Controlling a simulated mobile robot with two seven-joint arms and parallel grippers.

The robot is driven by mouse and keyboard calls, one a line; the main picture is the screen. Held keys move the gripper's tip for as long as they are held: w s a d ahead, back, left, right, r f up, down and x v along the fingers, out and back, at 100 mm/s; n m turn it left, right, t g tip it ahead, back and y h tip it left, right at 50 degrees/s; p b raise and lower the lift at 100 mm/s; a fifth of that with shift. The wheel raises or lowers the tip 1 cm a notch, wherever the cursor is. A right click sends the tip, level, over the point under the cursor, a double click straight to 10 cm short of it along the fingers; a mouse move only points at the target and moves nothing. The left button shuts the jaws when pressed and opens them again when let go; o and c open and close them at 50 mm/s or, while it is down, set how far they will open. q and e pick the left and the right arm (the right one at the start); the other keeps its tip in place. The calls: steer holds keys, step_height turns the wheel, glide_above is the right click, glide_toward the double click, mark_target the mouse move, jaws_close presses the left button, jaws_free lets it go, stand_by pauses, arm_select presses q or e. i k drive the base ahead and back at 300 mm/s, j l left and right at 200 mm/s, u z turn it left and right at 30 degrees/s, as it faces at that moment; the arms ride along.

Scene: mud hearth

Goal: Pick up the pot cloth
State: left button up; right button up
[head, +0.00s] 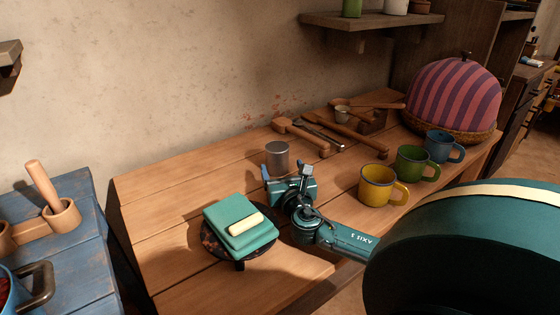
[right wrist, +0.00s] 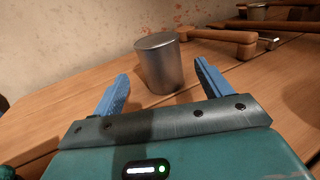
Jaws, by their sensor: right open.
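The pot cloth (head: 232,217) looks like a folded teal cloth with a pale yellow block on top. It lies on a dark round trivet (head: 214,249) near the front of the wooden table. My right gripper (head: 286,170) is open, to the right of the cloth and apart from it. Its blue fingers point toward a grey metal cylinder (head: 277,155). In the right wrist view, the cylinder (right wrist: 160,66) stands upright in line with the gap between the fingers (right wrist: 161,76). The cloth is not in that view. My left gripper is not in view.
Yellow (head: 377,186), green (head: 413,162) and blue (head: 440,146) mugs stand at the right. Wooden tools (head: 303,136) lie at the back near a striped dome (head: 455,92) in a basket. A blue table (head: 65,250) stands at left. The wooden table left of the cloth is clear.

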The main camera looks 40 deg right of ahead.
mark_target(239, 225)
steer(key=k, duration=1)
